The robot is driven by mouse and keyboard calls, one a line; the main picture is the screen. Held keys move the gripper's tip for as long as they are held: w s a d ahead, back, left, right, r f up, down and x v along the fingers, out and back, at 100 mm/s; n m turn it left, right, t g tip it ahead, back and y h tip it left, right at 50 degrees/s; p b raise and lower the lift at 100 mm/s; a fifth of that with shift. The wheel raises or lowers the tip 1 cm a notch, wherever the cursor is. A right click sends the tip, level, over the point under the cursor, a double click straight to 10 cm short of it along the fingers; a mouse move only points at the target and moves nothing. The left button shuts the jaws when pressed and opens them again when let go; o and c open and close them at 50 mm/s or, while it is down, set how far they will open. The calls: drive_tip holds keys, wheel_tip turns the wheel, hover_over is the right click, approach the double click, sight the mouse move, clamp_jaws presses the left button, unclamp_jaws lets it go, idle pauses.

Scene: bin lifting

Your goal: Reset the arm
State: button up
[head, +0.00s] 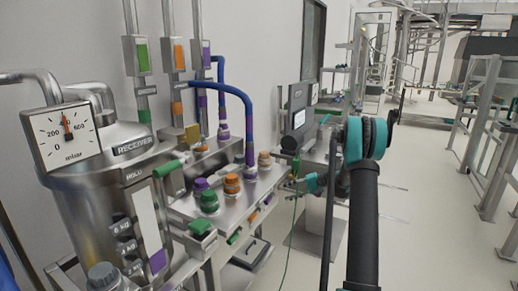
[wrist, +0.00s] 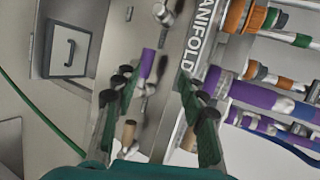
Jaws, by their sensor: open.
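My black and teal arm (head: 363,215) rises at the right of centre in the head view and bends back toward the manifold bench. My gripper (head: 296,180) is at the bench's right end, small and partly hidden by my arm. In the wrist view my gripper (wrist: 157,85) is open, its two dark green fingers spread apart with nothing held between them. Beyond the fingers is the steel manifold (wrist: 196,48) with its printed label, and a purple-banded handle (wrist: 147,63) shows between them. I cannot tell whether a finger touches the manifold.
The steel receiver tank (head: 85,185) with a dial (head: 67,138) stands at the left. Colour-banded valves (head: 231,184) and blue hoses (head: 236,92) crowd the bench. A green cable (head: 290,225) hangs near my gripper. The floor (head: 430,230) at the right is clear, with metal railings (head: 490,140) beyond.

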drive_tip(key=s+a+r+h, duration=0.1)
drive_tip(key=s+r+h, duration=0.15)
drive_tip(key=s, duration=0.75)
drive_tip(key=s+a+r+h, duration=0.2)
drive_tip(key=s+h, duration=0.2)
drive_tip(key=s, duration=0.6)
drive_tip(key=s+d+f+n+h, duration=0.1)
drive_tip(key=s+d+h, duration=0.1)
drive_tip(key=s, duration=0.5)
drive_tip(key=s+d+f+n+t+h, duration=0.1)
drive_tip(key=s+d+f+h, duration=0.1)
drive_tip(key=s, duration=0.6)
drive_tip(key=s+d+f+t+h, duration=0.1)
drive_tip(key=s+d+f+h, duration=0.1)
drive_tip(key=s, duration=0.6)
drive_tip(key=shift+d+n, duration=0.4)
drive_tip(key=shift+d, duration=0.1)
